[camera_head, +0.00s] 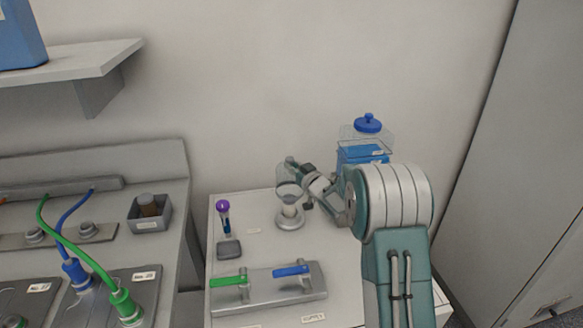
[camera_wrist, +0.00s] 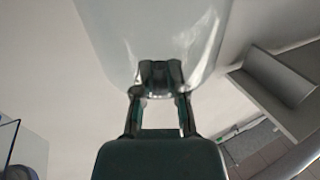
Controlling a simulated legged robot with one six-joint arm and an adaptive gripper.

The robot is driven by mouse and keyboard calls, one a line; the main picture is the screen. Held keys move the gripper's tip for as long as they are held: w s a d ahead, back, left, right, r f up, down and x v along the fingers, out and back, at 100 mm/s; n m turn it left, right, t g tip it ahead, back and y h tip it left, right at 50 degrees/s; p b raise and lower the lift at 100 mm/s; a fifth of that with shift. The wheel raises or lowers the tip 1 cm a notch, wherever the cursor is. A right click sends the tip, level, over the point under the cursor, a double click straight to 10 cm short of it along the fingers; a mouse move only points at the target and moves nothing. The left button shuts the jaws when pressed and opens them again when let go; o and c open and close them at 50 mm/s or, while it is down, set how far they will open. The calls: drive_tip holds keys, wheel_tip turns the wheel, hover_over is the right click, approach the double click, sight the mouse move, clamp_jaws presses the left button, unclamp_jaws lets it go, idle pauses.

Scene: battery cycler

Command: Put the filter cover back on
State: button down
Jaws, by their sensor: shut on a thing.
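A clear, cup-like cover (camera_head: 287,181) is in my gripper, above the pale round filter base (camera_head: 290,218) on the white cabinet top. My gripper (camera_head: 303,177) comes in from the right and is shut on the cover's side. In the wrist view the clear cover (camera_wrist: 120,35) fills the top middle, and my fingers (camera_wrist: 160,78) meet at its lower edge. The cover overlaps the top of the filter base in the head view; I cannot tell whether they touch.
A blue container (camera_head: 362,154) with a clear plate and blue knob stands behind my arm. A purple-capped tube (camera_head: 223,208) stands left of the filter. A grey rack (camera_head: 268,290) with green and blue handles lies in front. The wall is close behind.

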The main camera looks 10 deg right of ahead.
sight(292, 200)
drive_tip(key=shift+a+f, duration=0.15)
drive_tip(key=shift+f, duration=5.1)
drive_tip(key=shift+f, duration=0.2)
drive_tip(key=c, duration=0.6)
unclamp_jaws()
drive_tip(key=o, duration=0.5)
